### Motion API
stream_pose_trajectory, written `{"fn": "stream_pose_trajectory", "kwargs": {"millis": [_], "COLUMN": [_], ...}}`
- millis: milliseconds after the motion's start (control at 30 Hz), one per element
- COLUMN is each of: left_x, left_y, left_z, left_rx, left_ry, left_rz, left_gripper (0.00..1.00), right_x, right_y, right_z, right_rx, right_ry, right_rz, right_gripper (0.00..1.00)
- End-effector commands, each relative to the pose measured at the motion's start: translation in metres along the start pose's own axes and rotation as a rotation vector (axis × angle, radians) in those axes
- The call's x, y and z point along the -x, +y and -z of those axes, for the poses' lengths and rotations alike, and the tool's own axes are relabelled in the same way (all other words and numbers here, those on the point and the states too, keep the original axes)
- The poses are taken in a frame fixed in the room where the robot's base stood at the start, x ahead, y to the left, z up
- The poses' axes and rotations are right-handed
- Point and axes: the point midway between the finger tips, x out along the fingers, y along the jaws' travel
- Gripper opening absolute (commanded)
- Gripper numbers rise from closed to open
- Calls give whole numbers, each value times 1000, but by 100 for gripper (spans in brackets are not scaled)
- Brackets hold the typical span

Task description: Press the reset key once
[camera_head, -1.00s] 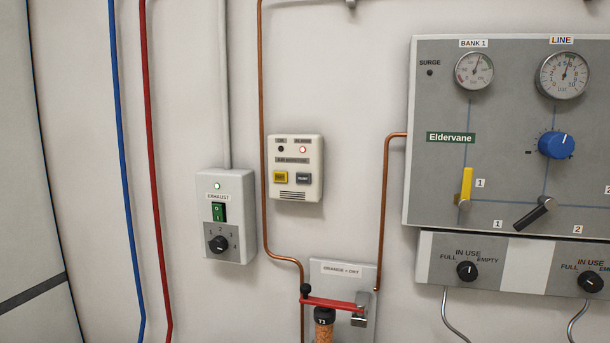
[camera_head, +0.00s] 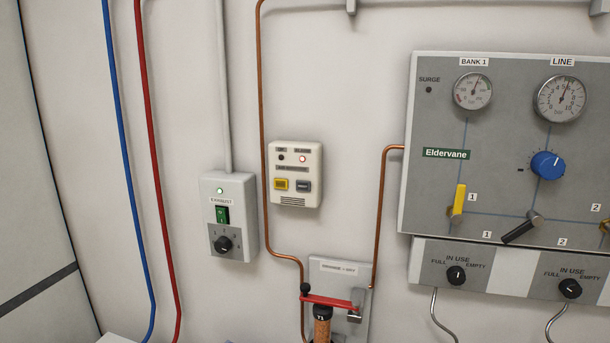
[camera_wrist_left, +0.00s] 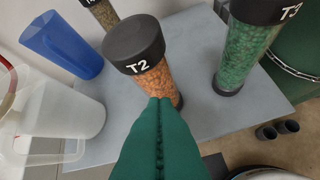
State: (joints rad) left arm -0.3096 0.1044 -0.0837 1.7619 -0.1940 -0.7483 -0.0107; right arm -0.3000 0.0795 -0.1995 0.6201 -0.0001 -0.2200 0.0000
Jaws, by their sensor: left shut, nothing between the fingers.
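A small cream wall box (camera_head: 296,173) hangs in the middle of the head view. It has a yellow key (camera_head: 281,184) on the left and a dark grey-blue key (camera_head: 303,186) on the right, above vent slots. The key lettering is too small to read for certain. A red lamp (camera_head: 303,159) on the box is lit; the lamp beside it is dark. My left gripper (camera_wrist_left: 160,101) shows only in its wrist view, its green fingers shut and empty, pointing at the T2 canister (camera_wrist_left: 136,58). Neither gripper shows in the head view.
An exhaust switch box (camera_head: 229,216) is left of the cream box, and a copper pipe (camera_head: 262,120) runs between them. A gauge panel (camera_head: 430,110) is at right. A red lever (camera_head: 327,302) is below.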

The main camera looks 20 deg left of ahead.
Motion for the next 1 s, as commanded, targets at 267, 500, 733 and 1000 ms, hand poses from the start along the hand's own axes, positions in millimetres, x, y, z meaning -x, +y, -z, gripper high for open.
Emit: {"fn": "stream_pose_trajectory", "kwargs": {"millis": [267,500,733,1000], "left_x": [28,60,114,200], "left_y": [60,111,149,175], "left_z": [-110,-212,-306,-401], "left_rx": [-54,-157,-294,-517], "left_ry": [-268,-568,-858,-1186], "left_rz": [-159,-330,-502,-711], "left_gripper": [0,0,0,0], "right_x": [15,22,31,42], "right_y": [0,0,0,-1], "right_z": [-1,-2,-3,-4], "right_rx": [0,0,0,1], "right_ry": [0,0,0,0], "right_rz": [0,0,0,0], "right_gripper": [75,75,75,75]}}
